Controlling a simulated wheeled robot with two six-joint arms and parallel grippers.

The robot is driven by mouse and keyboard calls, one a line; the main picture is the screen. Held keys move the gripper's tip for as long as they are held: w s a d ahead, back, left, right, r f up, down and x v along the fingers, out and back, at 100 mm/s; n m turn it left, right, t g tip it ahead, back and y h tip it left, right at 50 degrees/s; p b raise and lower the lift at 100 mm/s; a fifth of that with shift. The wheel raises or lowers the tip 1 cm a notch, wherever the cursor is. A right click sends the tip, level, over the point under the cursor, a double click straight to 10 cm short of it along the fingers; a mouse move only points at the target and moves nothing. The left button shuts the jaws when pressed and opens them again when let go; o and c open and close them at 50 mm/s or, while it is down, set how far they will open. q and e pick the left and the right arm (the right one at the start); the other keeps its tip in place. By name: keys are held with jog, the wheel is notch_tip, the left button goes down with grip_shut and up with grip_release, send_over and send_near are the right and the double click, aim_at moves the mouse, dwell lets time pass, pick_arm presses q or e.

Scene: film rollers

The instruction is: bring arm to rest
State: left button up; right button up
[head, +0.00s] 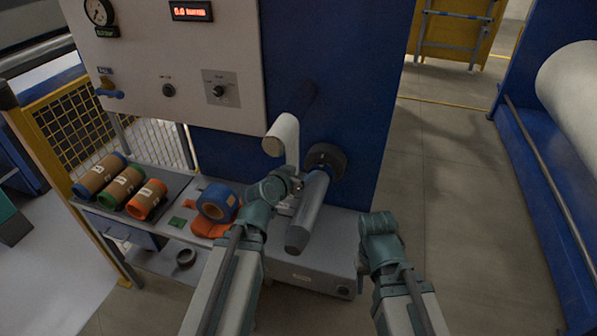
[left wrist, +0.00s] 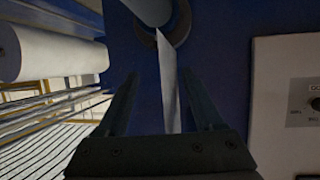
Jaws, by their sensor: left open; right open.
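My left gripper (head: 291,187) is in front of the blue machine, just below a pale roller (head: 283,135). A white strip (head: 292,164) hangs from this roller toward the gripper. In the left wrist view the two fingers (left wrist: 162,95) are apart, with the white strip (left wrist: 167,85) showing between them; I cannot tell whether they touch it. A grey cylinder (head: 308,212) on a dark round hub sticks out beside the left gripper. My right arm's end (head: 378,228) is lower right, apart from the machine; its fingers are mostly hidden.
A grey shelf (head: 188,187) holds three brown rolls with blue, green and orange ends (head: 121,188), plus a blue roll (head: 218,203) on orange film (head: 203,226). A gauge and knob panel (head: 180,60) is above. Floor (head: 450,190) is clear at right, before a large white roll (head: 575,90).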

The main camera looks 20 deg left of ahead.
pick_arm(q)
jog(key=shift+w, duration=0.15)
jog(key=s+d+f+m+g+h, duration=0.1)
jog(key=s+d+f+m+g, duration=0.1)
jog(key=s+d+f+g, duration=0.45)
jog(key=s+d+f+g+y, duration=0.2)
jog(key=s+f+g, duration=0.1)
jog(key=s, duration=0.5)
jog(key=s+d+f+g+y, duration=0.3)
jog(key=s+f+g, duration=0.1)
jog(key=s, duration=0.4)
jog(key=shift+n, duration=0.3)
jog(key=shift+f, duration=0.1)
